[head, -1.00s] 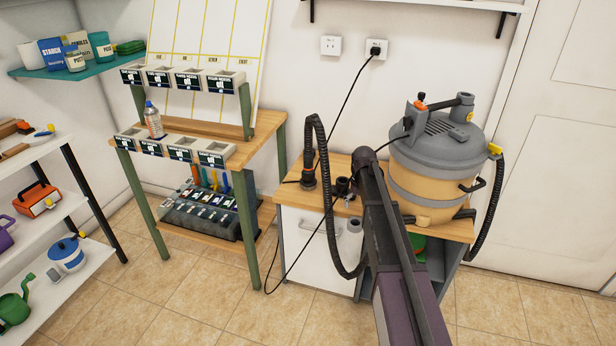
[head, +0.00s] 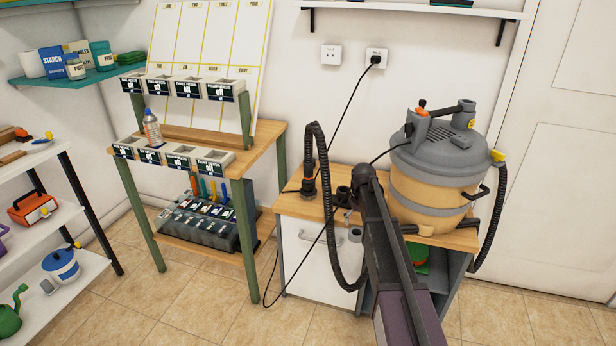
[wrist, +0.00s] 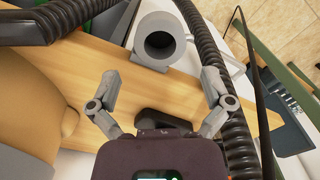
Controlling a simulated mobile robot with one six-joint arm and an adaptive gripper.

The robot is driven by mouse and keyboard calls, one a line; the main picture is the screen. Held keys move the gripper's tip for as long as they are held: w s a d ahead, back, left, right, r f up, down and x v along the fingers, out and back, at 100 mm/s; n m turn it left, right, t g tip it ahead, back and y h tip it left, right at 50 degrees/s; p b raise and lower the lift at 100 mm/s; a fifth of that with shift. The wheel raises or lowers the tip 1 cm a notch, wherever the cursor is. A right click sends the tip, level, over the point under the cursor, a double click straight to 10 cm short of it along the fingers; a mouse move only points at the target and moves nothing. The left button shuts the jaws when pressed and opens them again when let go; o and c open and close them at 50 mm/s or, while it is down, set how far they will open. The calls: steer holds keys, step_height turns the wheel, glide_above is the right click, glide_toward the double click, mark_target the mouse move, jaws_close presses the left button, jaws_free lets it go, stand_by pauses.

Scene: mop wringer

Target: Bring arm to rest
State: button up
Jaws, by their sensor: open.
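My gripper (wrist: 161,82) is open in the wrist view, with its two fingers spread and nothing between them. It is over the wooden top (wrist: 128,82) of the cabinet. A grey hollow tube end (wrist: 160,42) lies just beyond the fingertips. In the head view my arm reaches up to the cabinet top (head: 318,204), and its own links mostly hide the gripper there. The grey and tan vacuum (head: 436,165) stands on the cabinet right of my arm.
A black ribbed hose (head: 326,180) loops up left of my arm and down the cabinet front; it runs close to the right finger in the wrist view. A power cord rises to the wall socket (head: 376,57). A wooden rack (head: 242,160) stands left. Floor is clear in front.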

steer(key=s+m, duration=0.2)
steer(key=s, duration=2.7)
step_height(320, 180, up, 26)
steer(key=p, duration=2.6)
steer(key=shift+r, duration=0.2)
steer(key=shift+a, duration=0.1)
